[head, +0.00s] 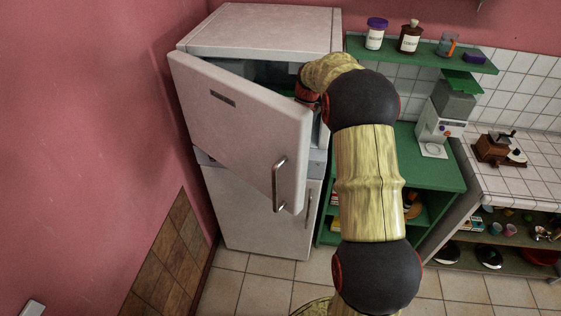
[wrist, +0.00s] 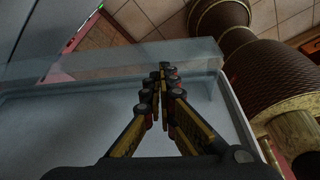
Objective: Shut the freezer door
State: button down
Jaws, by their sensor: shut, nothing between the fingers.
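The freezer door (head: 235,125) is the upper white door of the fridge-freezer in the head view. It stands well open, swung out toward the left, with a metal bar handle (head: 278,183) at its lower right. My gripper (wrist: 162,78) is shut and empty. In the head view my wrist bends down behind the door's top right edge, and the fingers are hidden there. In the wrist view the fingers are over a pale, rimmed panel that looks like the door's inner side (wrist: 100,115). I cannot tell whether they touch it.
The white cabinet (head: 262,30) stands by the pink wall, its lower door (head: 250,205) shut. A green shelf unit (head: 436,165) with a coffee machine (head: 441,122) stands close on the right. A green wall shelf (head: 425,53) holds jars. Tiled floor in front is clear.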

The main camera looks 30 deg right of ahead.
jog(key=shift+w+d, duration=0.65)
jog(key=shift+d, duration=0.2)
